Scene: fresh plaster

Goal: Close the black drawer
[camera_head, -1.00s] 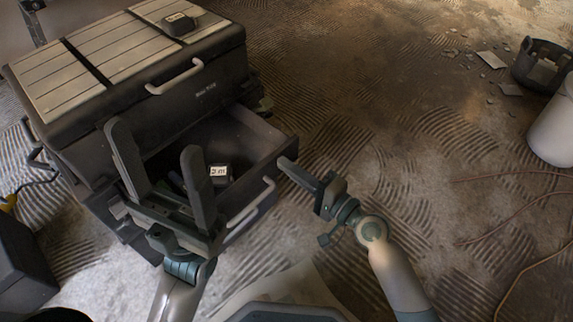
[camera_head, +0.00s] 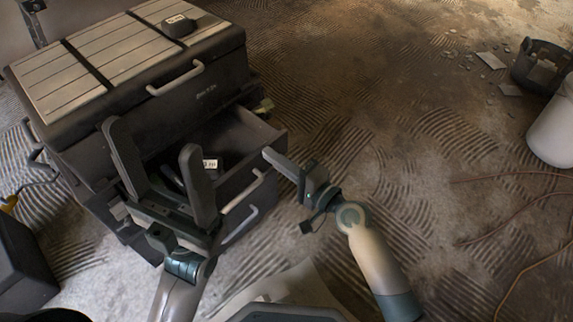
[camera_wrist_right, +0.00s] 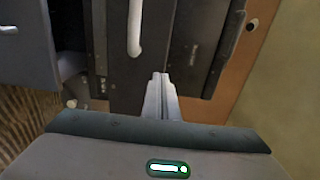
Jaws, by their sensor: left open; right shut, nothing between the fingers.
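The black drawer (camera_head: 262,140) is pulled partway out of the black tool chest (camera_head: 205,88), below its lidded top. A dark item with a white label (camera_head: 210,164) lies inside it. The drawer's pale handle (camera_head: 240,224) is on its front, and a pale handle also shows in the right wrist view (camera_wrist_right: 135,28). My right gripper (camera_head: 268,153) is shut and empty, its tips at the drawer front's upper right edge; contact is hard to tell. In the right wrist view the shut fingers (camera_wrist_right: 160,78) point at a dark panel. My left gripper (camera_head: 152,136) is open and empty, in front of the drawer, hiding part of it.
A small black item (camera_head: 180,25) sits on the chest's lid. A dark case (camera_head: 18,262) stands at the lower left. A black bucket (camera_head: 540,66) and a white container (camera_head: 552,130) stand at the right, near cables on the floor.

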